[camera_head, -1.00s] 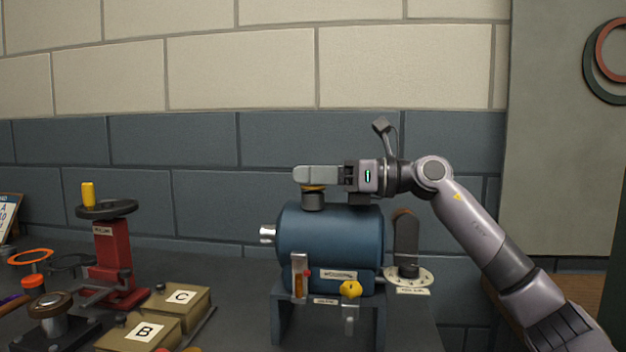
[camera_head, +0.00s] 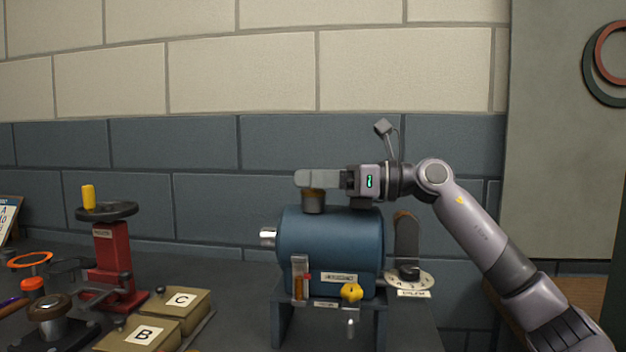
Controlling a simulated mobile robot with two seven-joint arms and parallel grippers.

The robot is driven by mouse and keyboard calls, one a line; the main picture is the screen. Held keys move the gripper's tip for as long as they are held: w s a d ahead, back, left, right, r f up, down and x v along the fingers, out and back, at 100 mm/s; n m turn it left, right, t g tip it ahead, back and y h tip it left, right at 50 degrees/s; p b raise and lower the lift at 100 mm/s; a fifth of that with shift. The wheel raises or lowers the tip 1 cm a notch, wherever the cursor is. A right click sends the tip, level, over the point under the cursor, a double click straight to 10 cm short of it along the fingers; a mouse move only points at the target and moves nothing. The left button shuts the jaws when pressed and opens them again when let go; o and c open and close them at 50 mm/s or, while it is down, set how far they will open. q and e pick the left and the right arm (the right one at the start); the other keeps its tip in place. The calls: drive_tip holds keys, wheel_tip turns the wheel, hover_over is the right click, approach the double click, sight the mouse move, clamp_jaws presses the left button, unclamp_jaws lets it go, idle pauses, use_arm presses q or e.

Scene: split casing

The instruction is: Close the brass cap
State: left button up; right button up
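The blue casing (camera_head: 330,240) stands on a dark stand in the middle of the bench. A short grey neck (camera_head: 313,206) rises from its top left. A thin brass-coloured part, apparently the brass cap (camera_head: 313,192), shows at the top of this neck. My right gripper (camera_head: 304,179) reaches in from the right, with its grey fingers lying level at the cap and hiding most of it. I see the fingers side-on, so the gap between them and any grip on the cap are hidden. My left gripper is out of view.
A yellow knob (camera_head: 350,291) and a small sight glass (camera_head: 300,280) are on the casing's front. A dial with a dark lever (camera_head: 406,245) stands close on the right. A red handwheel stand (camera_head: 112,260) and boxes B (camera_head: 140,337) and C (camera_head: 183,302) stand left.

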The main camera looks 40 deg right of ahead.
drive_tip(key=b+v, duration=0.3)
drive_tip(key=v, duration=0.3)
drive_tip(key=shift+f, duration=0.2)
drive_tip(key=shift+s+d+r+b, duration=0.2)
drive_tip(key=shift+s+d+b, duration=0.1)
drive_tip(key=shift+s+b, duration=0.05)
